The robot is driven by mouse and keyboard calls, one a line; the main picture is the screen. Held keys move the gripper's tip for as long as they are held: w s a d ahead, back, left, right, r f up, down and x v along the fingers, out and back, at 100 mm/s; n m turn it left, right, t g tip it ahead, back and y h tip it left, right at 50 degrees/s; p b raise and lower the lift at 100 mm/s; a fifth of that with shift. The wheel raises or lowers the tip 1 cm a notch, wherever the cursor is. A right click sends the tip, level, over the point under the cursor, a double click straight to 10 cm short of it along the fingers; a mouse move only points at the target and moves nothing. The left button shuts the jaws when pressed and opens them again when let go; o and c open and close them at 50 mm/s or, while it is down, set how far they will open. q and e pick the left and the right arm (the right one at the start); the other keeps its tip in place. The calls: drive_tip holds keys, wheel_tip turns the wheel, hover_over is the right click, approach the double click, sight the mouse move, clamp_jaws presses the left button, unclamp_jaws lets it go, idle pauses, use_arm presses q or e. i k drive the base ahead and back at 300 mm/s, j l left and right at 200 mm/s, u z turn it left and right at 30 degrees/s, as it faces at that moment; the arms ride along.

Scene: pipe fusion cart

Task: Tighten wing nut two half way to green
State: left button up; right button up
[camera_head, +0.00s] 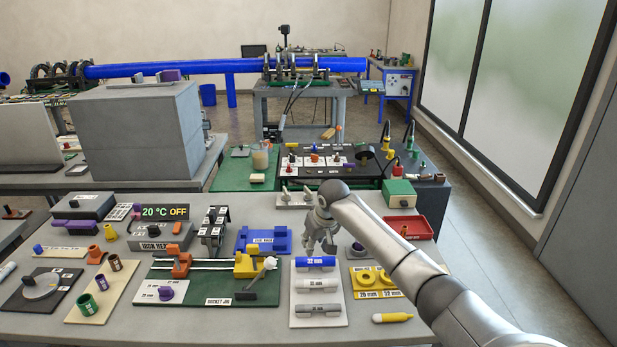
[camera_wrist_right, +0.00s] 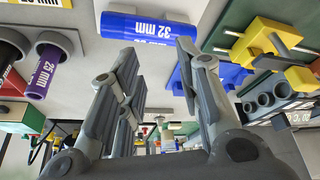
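My right gripper (camera_head: 322,240) hangs over the cart top, behind the blue 32 mm pipe (camera_head: 315,262). In the right wrist view its two fingers (camera_wrist_right: 158,75) are spread apart with nothing held between them. A small pale plate (camera_head: 293,199) with upright pieces stands just left of and behind the gripper; these could be wing nuts, but they are too small to tell. No wing nut number or green mark is readable. My left gripper is not in view.
A blue holder (camera_head: 263,240) lies left of the gripper. A red tray (camera_head: 408,228) and green box (camera_head: 400,193) stand to the right, beyond my right arm. The front edge is mostly clear.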

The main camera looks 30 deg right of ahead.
sight(308, 195)
drive_tip(key=i+l, duration=0.95)
